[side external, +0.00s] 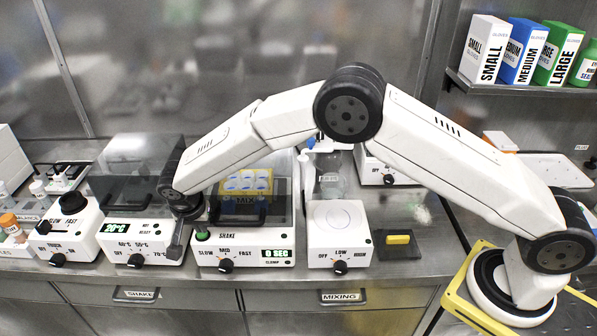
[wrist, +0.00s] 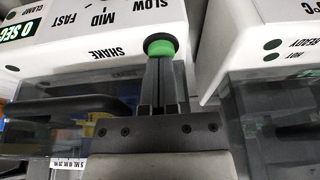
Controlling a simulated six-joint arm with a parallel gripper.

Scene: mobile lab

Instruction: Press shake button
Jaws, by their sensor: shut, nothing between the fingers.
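The shaker (side external: 245,245) is a white unit marked SHAKE, with a SLOW/MID/FAST dial (side external: 226,266) and a green display (side external: 277,253) reading 0 SEC. Its green button (side external: 202,236) is at the front left corner. In the wrist view the green button (wrist: 160,48) sits in a black ring beside the upside-down SHAKE label. My gripper (wrist: 160,64) is shut and empty. Its fingertips line up with the button and overlap its lower edge in that view; I cannot tell whether they touch it.
A heating unit (side external: 143,243) with a 20°C display stands close on the left of the shaker. A white mixer (side external: 338,240) stands on its right. The shaker's clear lid covers a yellow rack (side external: 247,182). A yellow block (side external: 398,239) lies on a dark pad further right.

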